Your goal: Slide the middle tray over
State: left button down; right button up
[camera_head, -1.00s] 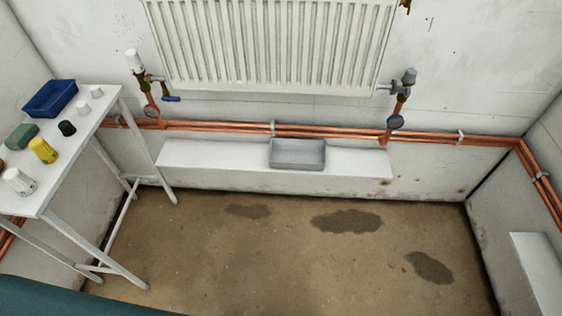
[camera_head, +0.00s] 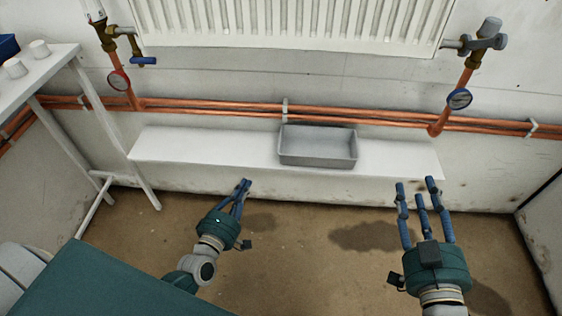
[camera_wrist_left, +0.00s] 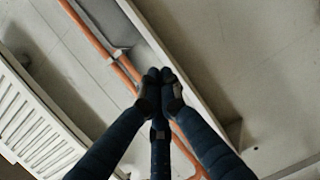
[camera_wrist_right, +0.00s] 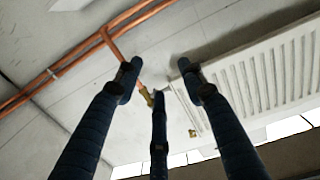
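A grey metal tray (camera_head: 318,160) sits on the white ledge (camera_head: 200,150) below the radiator, a little right of the ledge's middle. It looks empty. My left gripper (camera_head: 245,184) is in front of the ledge, left of the tray and apart from it; its fingertips are together in the left wrist view (camera_wrist_left: 161,78) with nothing between them. My right gripper (camera_head: 415,186) is in front of the ledge's right end, apart from the tray; its fingers are spread and empty, as the right wrist view (camera_wrist_right: 158,75) also shows.
Copper pipes (camera_head: 220,110) run along the wall just above the ledge, with valves and gauges at both sides. The radiator (camera_head: 290,25) hangs above. A white table (camera_head: 50,75) stands at the left. The ledge is clear on both sides of the tray.

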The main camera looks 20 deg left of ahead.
aim_at(271, 161)
pick_arm(q)
jog(key=shift+n+t, duration=0.4)
jog(key=shift+n, duration=0.3)
jog(key=w+b, duration=0.1)
jog(key=w, duration=0.2)
jog(key=w+r+b, duration=0.1)
jog(key=w, duration=0.3)
jog(key=w+b, duration=0.1)
jog(key=w, duration=0.3)
jog(key=shift+w+a+r, duration=0.25)
jog(key=shift+a+r, duration=0.05)
jog(key=shift+r, duration=0.1)
jog(key=d, duration=0.1)
jog(key=w+d, duration=0.1)
jog(key=d, duration=0.1)
jog(key=shift+w+d, duration=0.15)
jog(key=shift+d, duration=0.25)
pick_arm(e)
jog(key=s+r+t+y, duration=0.1)
jog(key=s+r+t, duration=0.1)
jog(key=r, duration=0.6)
jog(key=s+r+t+y, duration=0.1)
jog(key=s+r+t, duration=0.2)
jog(key=r+t, duration=0.2)
notch_tip(271, 161, up, 3)
jog(key=shift+r+t+y, duration=0.2)
jog(key=shift+t+y, duration=0.1)
